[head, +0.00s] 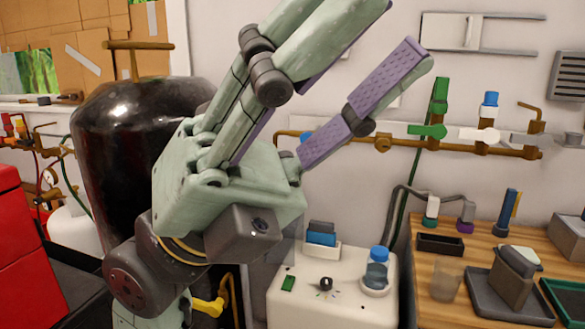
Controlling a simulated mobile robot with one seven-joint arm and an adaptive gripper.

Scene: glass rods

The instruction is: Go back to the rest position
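My gripper (388,36) is raised large in the middle of the head view, with its fingers pointing up and to the right. Its purple-padded fingers are spread apart, and nothing shows between them. It stands in front of the back wall, with the white cabinet and the wooden bench lower in the picture. My arm below it hides part of the dark tank and the area behind. I cannot make out any glass rod.
A glossy dark tank (105,125) stands behind my arm at the left, near a red cabinet (22,240). A white cabinet (330,300) holds a blue-capped bottle (377,270). A wooden bench (425,290) at the right carries a clear beaker (446,279) and trays. Valved pipes (500,150) run along the wall.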

